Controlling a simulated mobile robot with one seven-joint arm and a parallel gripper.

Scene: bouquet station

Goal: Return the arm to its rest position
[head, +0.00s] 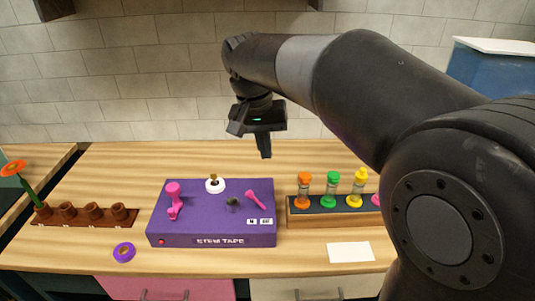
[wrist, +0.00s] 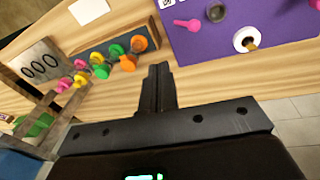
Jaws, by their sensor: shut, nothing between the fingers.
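My gripper (head: 264,146) hangs above the rear of the wooden counter, pointing down, behind the purple box and clear of it. In the wrist view the fingers of my gripper (wrist: 160,88) are together with nothing between them. My arm reaches in from the right side of the head view and bends down at the wrist.
A purple stem tape box (head: 215,241) stands mid-counter. A rack (head: 330,218) with colored bottles is to its right, near a white card (head: 350,252). A brown holder (head: 88,222) with an orange flower (head: 14,168) is left. A purple tape roll (head: 124,252) lies in front.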

